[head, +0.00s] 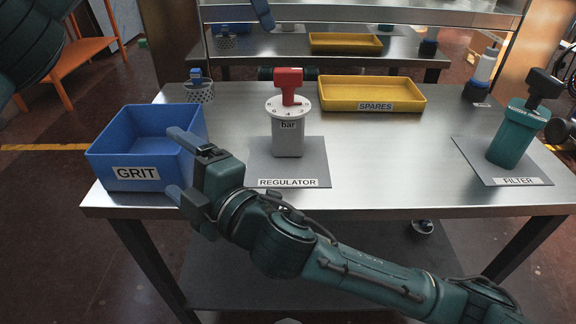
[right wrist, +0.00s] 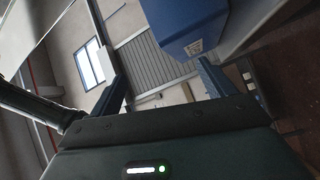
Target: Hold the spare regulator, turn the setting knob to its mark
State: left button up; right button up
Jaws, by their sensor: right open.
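The regulator (head: 288,138) stands upright on a grey mat labelled REGULATOR (head: 310,160). I cannot make out a setting mark. My right gripper (head: 181,168) is open at the front right of the blue GRIT crate (head: 113,160), left of the regulator and apart from it. In the right wrist view its two blue fingers (right wrist: 163,78) are spread with nothing held, and the blue crate (right wrist: 180,20) is close by. My left gripper is not in view.
A yellow SPARES tray (head: 375,105) at the back looks empty. A teal filter (head: 512,138) stands on a mat at the right. A small basket (head: 200,95) and a white bottle (head: 484,68) stand at the back. A mirror-like panel reflects the table. The table's middle right is clear.

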aim_at(288, 126)
jog(key=w+d+n+t+h, duration=0.1)
jog(key=h, duration=0.1)
jog(key=w+d+n+t+h, duration=0.1)
jog(key=d+n+h, duration=0.1)
jog(key=w+d+f+n+t+h, duration=0.1)
jog(key=n, duration=0.1)
jog(key=shift+w+d+h, duration=0.1)
jog(key=shift+d+h, duration=0.3)
jog(key=d+n+h, duration=0.1)
jog(key=d+f+n+t+h, duration=0.1)
jog(key=d+n+h, duration=0.1)
jog(key=shift+d, duration=0.2)
jog(key=d+n+t+h, duration=0.1)
jog(key=d+h, duration=0.1)
jog(key=d+n+h, duration=0.1)
jog(key=d+h, duration=0.1)
jog(key=s+d+n+t+h, duration=0.1)
jog(key=d, duration=0.2)
jog(key=shift+r+t+h, duration=0.1)
jog(key=shift+t+h, duration=0.2)
jog(key=shift+h, duration=0.1)
jog(key=shift+w+d, duration=0.2)
jog(key=shift+w, duration=0.05)
jog(key=w, duration=1.2)
jog(key=shift+w, duration=0.35)
jog(key=c, duration=1.5)
jog(key=o, duration=0.9)
jog(key=shift+c, duration=0.2)
jog(key=c, duration=0.6)
